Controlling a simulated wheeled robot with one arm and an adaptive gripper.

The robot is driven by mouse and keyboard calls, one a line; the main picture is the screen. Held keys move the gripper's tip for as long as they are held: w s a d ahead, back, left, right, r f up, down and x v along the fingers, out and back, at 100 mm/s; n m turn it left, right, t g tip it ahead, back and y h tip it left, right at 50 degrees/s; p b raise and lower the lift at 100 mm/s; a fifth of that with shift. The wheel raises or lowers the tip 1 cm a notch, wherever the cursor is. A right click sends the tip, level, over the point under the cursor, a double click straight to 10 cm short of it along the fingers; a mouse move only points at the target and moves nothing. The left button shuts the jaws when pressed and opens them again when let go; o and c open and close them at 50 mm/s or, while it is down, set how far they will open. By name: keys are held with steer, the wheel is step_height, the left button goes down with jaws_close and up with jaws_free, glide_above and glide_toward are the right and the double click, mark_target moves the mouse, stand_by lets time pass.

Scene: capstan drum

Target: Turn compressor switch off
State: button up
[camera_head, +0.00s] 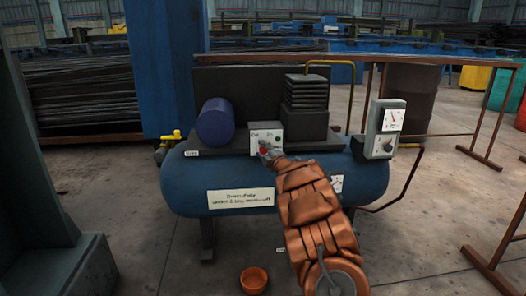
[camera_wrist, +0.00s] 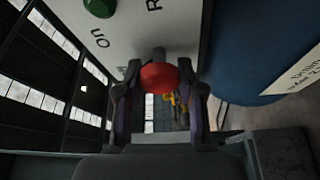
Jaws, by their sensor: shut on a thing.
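The blue compressor (camera_head: 180,185) stands ahead with a pale switch box (camera_head: 279,133) on its top. In the wrist view the switch box panel (camera_wrist: 150,30) fills the top, with a green round part (camera_wrist: 100,7) and the word "On". A red knob (camera_wrist: 158,77) on a short dark stem sticks out from the panel. It also shows small in the head view (camera_head: 263,151). My gripper (camera_head: 268,155) is at the front of the box. Its two fingers (camera_wrist: 160,92) are shut on the red knob, one on each side.
A grey gauge box (camera_head: 385,130) stands at the compressor's right end, beside a brown rail (camera_head: 400,187). A yellow valve (camera_head: 170,137) is at the left end. An orange bowl (camera_head: 254,281) sits on the floor below. A dark green column base (camera_head: 60,270) stands at the left.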

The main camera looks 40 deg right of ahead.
steer(key=shift+n+g, duration=0.3)
steer(key=shift+n, duration=0.5)
steer(key=shift+f, duration=0.1)
steer(key=o, duration=1.1)
steer(key=shift+o, duration=0.2)
steer(key=shift+s, duration=0.1)
steer(key=v, duration=1.1)
steer(key=shift+s, duration=0.4)
steer(key=shift+a, duration=0.1)
